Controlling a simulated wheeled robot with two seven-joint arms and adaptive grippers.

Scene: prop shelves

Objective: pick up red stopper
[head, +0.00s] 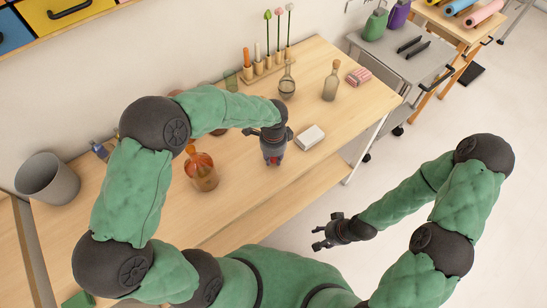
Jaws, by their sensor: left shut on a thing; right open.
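My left gripper (274,161) points down over the middle of the wooden table. It is shut on a small red thing, which I take to be the red stopper (275,160); the fingers hide most of it. I cannot tell whether it touches the tabletop. My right gripper (325,238) is open and empty, off the table's front edge above the floor.
An amber bottle (204,180) stands left of my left gripper, a white block (309,137) to its right. Glass flasks (287,85) (331,84), a wooden rack (266,73) and a pink striped block (359,76) are further back. The table (345,115) is bare at front right.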

